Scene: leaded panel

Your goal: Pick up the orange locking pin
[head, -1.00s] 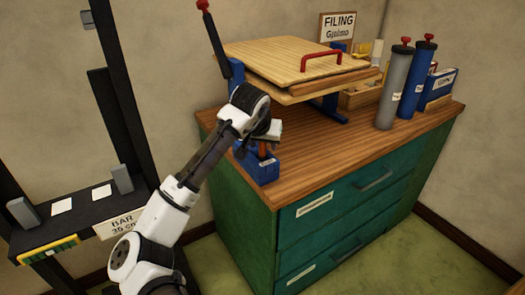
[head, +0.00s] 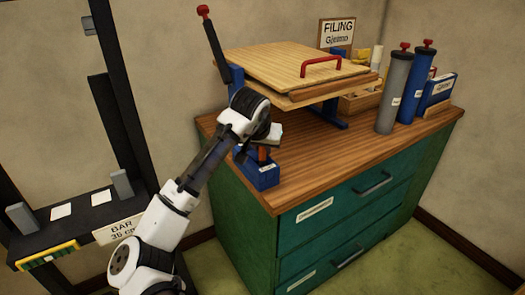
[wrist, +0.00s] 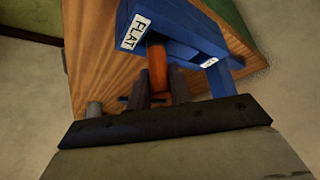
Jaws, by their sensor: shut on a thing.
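The orange locking pin (wrist: 158,72) stands between my fingers in the wrist view. Its far end meets a blue bracket (wrist: 185,28) labelled FLAT; whether it is still seated there I cannot tell. My gripper (wrist: 158,88) is shut on the pin. In the head view my gripper (head: 264,143) is above the blue base (head: 258,176) at the bench's near left corner. Only a small orange part of the pin (head: 262,153) shows under the gripper there; the arm hides the rest.
A hinged wooden board (head: 290,65) with a red handle (head: 335,66) stands behind my gripper on the bench (head: 330,160). Grey (head: 394,95) and blue (head: 418,85) cylinders stand at the right. A black rack (head: 85,212) is at the left. The bench front right is clear.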

